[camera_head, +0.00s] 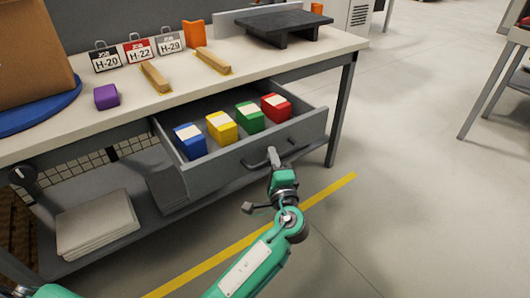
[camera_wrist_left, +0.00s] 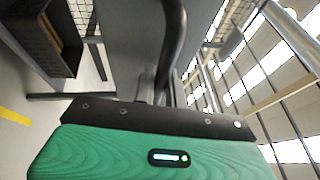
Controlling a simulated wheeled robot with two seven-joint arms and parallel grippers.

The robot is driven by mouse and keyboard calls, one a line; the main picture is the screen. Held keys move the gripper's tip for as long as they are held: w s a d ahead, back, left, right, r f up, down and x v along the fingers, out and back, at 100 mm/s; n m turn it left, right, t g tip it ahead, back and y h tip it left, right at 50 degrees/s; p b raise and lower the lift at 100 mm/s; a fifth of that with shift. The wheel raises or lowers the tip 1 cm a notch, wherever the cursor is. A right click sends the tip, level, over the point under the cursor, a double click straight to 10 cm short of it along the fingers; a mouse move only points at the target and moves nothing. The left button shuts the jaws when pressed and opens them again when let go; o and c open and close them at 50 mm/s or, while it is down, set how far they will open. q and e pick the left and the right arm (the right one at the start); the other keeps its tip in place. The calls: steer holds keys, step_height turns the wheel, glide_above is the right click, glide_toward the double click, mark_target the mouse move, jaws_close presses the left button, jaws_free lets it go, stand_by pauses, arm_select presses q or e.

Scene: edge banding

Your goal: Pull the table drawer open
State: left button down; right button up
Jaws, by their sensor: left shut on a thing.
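The grey table drawer (camera_head: 222,176) stands pulled out from under the white-topped table (camera_head: 190,78). Its dark bar handle (camera_head: 252,163) runs across the front panel. My left gripper (camera_head: 274,158) is at the middle of this handle and is shut on it. In the left wrist view the dark handle (camera_wrist_left: 173,42) rises from the gripper's front edge, close to the grey drawer front (camera_wrist_left: 120,35). The fingertips are hard to make out there. Inside the drawer are a blue box (camera_head: 190,142), a yellow box (camera_head: 222,127), a green box (camera_head: 250,117) and a red box (camera_head: 276,108). My right gripper is out of view.
On the tabletop are a purple block (camera_head: 106,97), wooden strips (camera_head: 213,61), job tags (camera_head: 138,49) and a dark raised platform (camera_head: 284,22). A lower shelf (camera_head: 150,213) holds stacked panels (camera_head: 96,222). Open floor with a yellow line (camera_head: 330,191) lies before the drawer.

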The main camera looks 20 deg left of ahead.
arm_select(q)
steer(key=s+d, duration=0.3)
steer(key=d, duration=0.2)
steer(key=shift+s, duration=0.4)
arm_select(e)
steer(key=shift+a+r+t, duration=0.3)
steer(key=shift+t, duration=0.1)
arm_select(q)
steer(key=c, duration=1.5)
jaws_free()
steer(key=shift+o, duration=0.2)
steer(key=v, duration=1.3)
steer(key=shift+s+d+f, duration=0.15)
steer(key=shift+s+f, duration=0.05)
steer(key=shift+s, duration=0.15)
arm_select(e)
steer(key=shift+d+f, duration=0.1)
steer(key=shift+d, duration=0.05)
